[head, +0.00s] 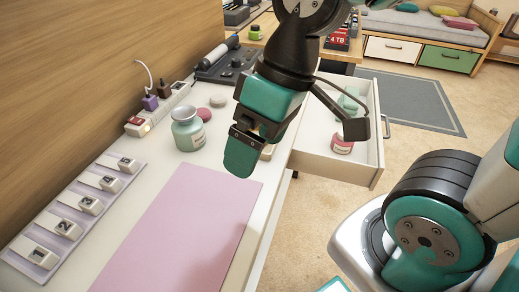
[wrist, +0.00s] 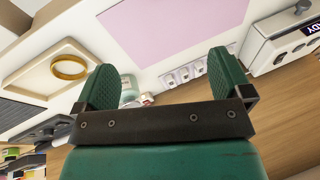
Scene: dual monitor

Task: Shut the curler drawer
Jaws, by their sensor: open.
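The white drawer (head: 328,168) stands pulled out from the right side of the white desk (head: 230,170) in the head view. Its grey handle (head: 386,126) is on the outer right face. Inside are a pink-labelled jar (head: 342,144) and pale green items (head: 350,100), partly hidden by my arm. My gripper (head: 250,148) is left of the drawer, above the desk, apart from the handle. In the wrist view my gripper (wrist: 163,66) has its two green fingers spread with nothing held between them. I cannot surely make out the drawer in the wrist view.
A pink mat (head: 185,225) and a numbered strip (head: 75,215) lie nearer. In the wrist view, a gold ring (wrist: 69,66) lies on a pale tray (wrist: 40,82). Carpet right of the drawer is clear.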

